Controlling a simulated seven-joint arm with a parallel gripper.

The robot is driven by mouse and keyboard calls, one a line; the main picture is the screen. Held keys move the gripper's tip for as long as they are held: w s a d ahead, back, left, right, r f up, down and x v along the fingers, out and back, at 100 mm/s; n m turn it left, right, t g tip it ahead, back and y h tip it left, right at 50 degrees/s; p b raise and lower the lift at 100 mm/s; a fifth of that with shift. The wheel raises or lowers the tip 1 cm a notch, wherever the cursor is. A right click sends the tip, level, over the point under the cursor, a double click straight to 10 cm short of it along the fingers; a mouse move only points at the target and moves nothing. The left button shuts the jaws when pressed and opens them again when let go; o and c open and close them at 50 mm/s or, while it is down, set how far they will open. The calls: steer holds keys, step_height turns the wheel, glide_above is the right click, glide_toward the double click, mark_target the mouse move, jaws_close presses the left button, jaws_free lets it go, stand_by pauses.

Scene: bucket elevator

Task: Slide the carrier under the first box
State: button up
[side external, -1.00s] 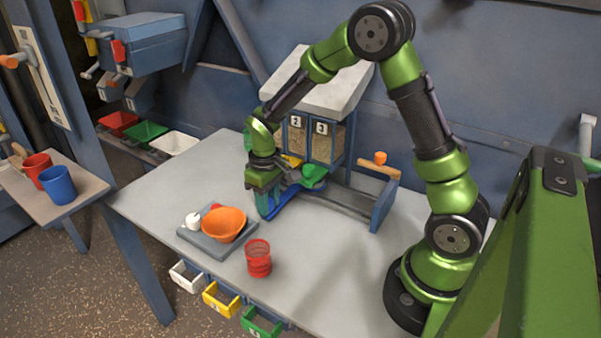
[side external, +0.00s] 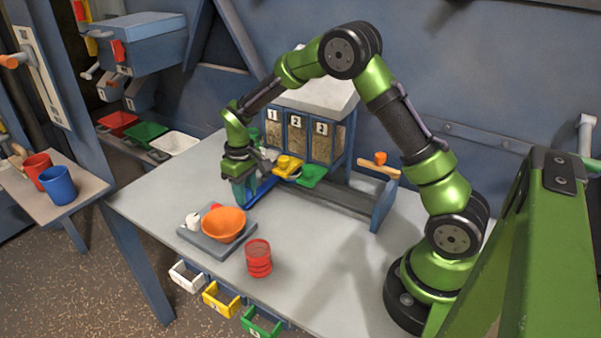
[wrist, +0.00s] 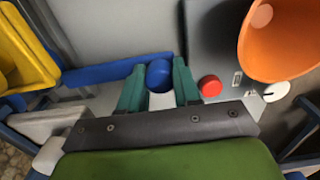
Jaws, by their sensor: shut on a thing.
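Boxes 1 (side external: 273,133), 2 (side external: 297,140) and 3 (side external: 322,145) stand side by side above the rail (side external: 340,197), with box 1 at the left. The blue carrier (side external: 264,188) is low at the left end of the row. My gripper (side external: 243,187) is beside it, in front of and slightly left of box 1. In the wrist view, my gripper's teal fingers (wrist: 158,90) are shut around the carrier's round blue knob (wrist: 158,73), and a blue bar (wrist: 100,73) runs left from it. Whether the carrier is exactly under box 1 is hidden.
Yellow (side external: 288,165) and green (side external: 312,174) pieces jut out below the boxes. A scale-like base (side external: 203,240) with an orange bowl (side external: 224,224) stands close in front of my gripper. A red cup (side external: 258,258) stands to its right. The table's front right is clear.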

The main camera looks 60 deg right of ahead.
steer(key=shift+w, duration=1.7)
steer(key=o, duration=0.8)
steer(key=shift+r, duration=6.05)
